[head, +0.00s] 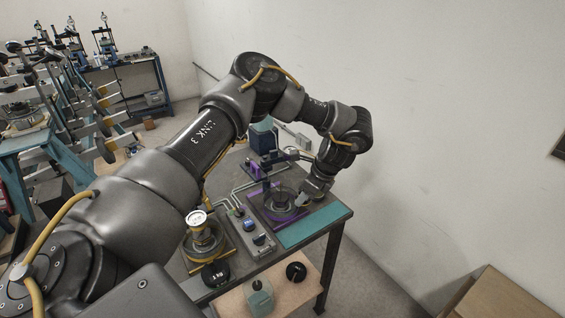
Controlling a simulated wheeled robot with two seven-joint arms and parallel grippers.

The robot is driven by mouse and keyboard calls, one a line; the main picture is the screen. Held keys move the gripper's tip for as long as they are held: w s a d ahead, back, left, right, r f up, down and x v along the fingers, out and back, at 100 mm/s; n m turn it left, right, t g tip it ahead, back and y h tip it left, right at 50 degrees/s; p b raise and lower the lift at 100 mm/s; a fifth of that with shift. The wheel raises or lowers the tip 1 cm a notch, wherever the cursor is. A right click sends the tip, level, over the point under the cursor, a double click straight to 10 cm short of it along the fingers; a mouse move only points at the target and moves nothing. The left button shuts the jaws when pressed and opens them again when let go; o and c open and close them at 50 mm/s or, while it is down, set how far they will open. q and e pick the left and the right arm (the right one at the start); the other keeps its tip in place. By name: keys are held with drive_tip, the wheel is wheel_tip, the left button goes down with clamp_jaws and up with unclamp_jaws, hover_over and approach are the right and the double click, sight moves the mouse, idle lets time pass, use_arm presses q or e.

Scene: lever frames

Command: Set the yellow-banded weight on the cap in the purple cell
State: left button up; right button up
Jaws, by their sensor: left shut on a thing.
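The purple cell (262,215) stands on the table with a clear round vessel (281,199) in it. The cap inside cannot be made out. My left gripper (304,201) reaches down at the right side of this cell, close to the vessel. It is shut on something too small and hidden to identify. To the left, a yellow-edged cell (189,268) carries a round stack with a pale top and yellowish parts (197,218). I cannot tell whether the yellow-banded weight is part of it. My right gripper is not in view.
A grey box with blue knobs (248,226) sits between the cells. Black round pieces (215,274) and (296,271) lie near the front, with a greenish bottle (259,296) on a lower wooden surface. The teal table edge (316,227) is bare. A white wall rises behind.

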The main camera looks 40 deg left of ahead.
use_arm(q)
drive_tip(key=w+a+m+t+p, duration=0.2)
drive_tip(key=a+m+t+p, duration=0.1)
drive_tip(key=a+m, duration=0.5)
drive_tip(key=a, duration=0.3)
drive_tip(key=shift+w+a+r+h, duration=0.2)
drive_tip(key=shift+w+a+h, duration=0.05)
drive_tip(key=shift+w+h, duration=0.15)
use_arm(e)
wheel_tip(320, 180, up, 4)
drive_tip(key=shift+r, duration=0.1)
use_arm(q)
drive_tip(key=shift+f, duration=0.25)
drive_tip(key=b, duration=0.4)
hover_over(280, 195)
drive_tip(key=d, duration=0.1)
drive_tip(key=f, duration=0.4)
drive_tip(key=shift+s+d+f, duration=0.1)
drive_tip(key=shift+s+d, duration=0.05)
drive_tip(key=shift+s, duration=0.25)
drive_tip(key=shift+f+b, duration=0.85)
drive_tip(key=shift+f, duration=0.85)
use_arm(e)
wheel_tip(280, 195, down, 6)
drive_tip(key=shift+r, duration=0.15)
use_arm(q)
drive_tip(key=shift+w, duration=0.1)
drive_tip(key=shift+p, duration=0.3)
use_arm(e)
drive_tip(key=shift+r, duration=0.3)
